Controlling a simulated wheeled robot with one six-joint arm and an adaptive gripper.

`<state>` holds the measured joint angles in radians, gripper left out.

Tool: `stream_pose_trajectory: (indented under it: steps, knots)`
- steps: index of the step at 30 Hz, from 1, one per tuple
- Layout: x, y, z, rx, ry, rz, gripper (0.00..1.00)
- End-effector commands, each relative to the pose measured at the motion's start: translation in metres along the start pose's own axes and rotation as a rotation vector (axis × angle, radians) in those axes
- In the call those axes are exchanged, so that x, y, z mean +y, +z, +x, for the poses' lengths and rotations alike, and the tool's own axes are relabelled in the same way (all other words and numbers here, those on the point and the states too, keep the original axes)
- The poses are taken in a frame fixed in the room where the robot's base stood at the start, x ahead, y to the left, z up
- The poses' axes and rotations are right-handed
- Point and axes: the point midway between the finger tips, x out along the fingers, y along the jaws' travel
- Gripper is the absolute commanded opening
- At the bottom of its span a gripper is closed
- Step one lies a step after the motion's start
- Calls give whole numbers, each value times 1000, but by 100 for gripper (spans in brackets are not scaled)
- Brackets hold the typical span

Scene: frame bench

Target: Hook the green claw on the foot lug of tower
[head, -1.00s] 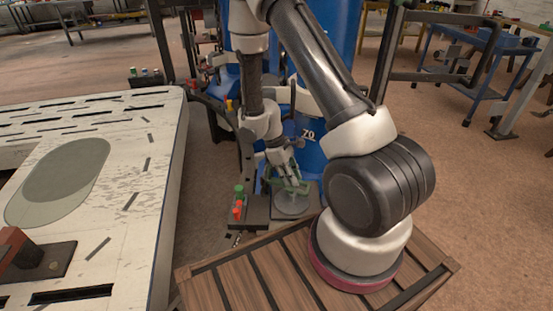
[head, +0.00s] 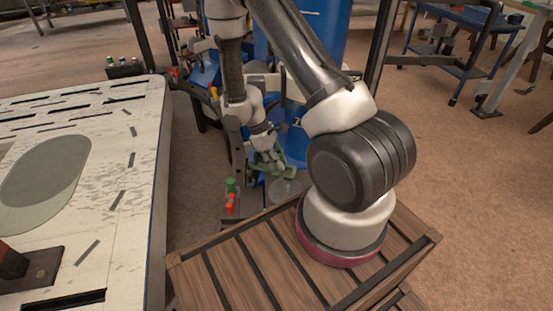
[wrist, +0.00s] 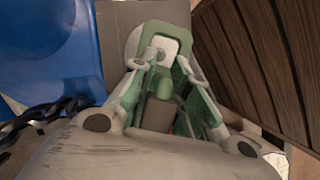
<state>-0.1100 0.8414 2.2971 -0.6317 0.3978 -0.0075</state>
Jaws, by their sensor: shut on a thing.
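My gripper (head: 264,146) is shut on the green claw (head: 272,165), low beside a blue drum. The claw hangs just above or against a pale round disc (head: 285,187) on a grey base; I cannot tell whether they touch. In the wrist view my gripper (wrist: 160,112) has its fingers on the green claw (wrist: 196,82), whose far end is a square loop over a pale grey part (wrist: 163,47). I cannot tell whether the loop is around that part. The tower's foot lug is not clearly distinguishable.
A blue drum (head: 312,40) stands close behind my gripper. A bottle with red and green parts (head: 230,203) stands to its left. A slatted wooden crate (head: 225,270) lies in front, and a worn white table (head: 130,210) is at left. Open floor (head: 465,170) lies at right.

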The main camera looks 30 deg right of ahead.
Motion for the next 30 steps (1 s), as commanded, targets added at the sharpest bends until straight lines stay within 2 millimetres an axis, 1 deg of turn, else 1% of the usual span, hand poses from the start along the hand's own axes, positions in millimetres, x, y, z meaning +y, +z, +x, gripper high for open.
stream_pose_trajectory:
  steps: [15, 30]
  knots:
    - [-1, -16, 41, -2, -3, 0, 0]
    - [0, -30, 76, -2, -1, 0, 0]
